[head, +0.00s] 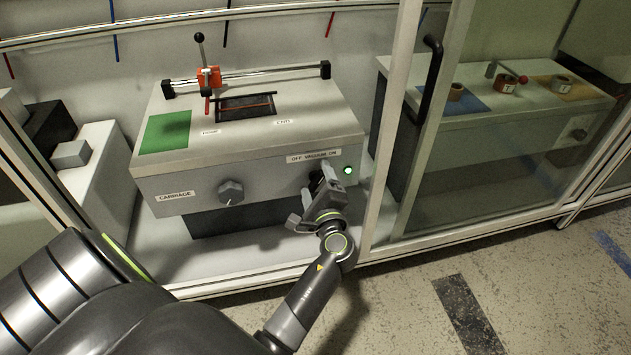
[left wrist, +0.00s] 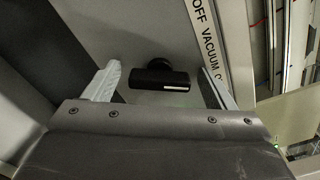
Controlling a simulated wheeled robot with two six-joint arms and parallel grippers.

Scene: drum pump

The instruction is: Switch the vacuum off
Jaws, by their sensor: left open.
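The vacuum switch (left wrist: 160,76) is a black lever knob below the label "OFF VACUUM ON" (head: 314,157) on the front of the grey machine (head: 250,168). In the left wrist view it lies between the fingers of my left gripper (left wrist: 165,85), apart from both. My left gripper is open; in the head view (head: 318,188) it is at the switch and hides most of it. A green lamp (head: 348,170) glows to the right of the switch. My right gripper is not in view.
A carriage knob (head: 231,191) sits to the left on the same front panel. A glass door with a black handle (head: 431,75) stands to the right of my arm. A frame rail (head: 240,283) runs along the cabinet's lower front.

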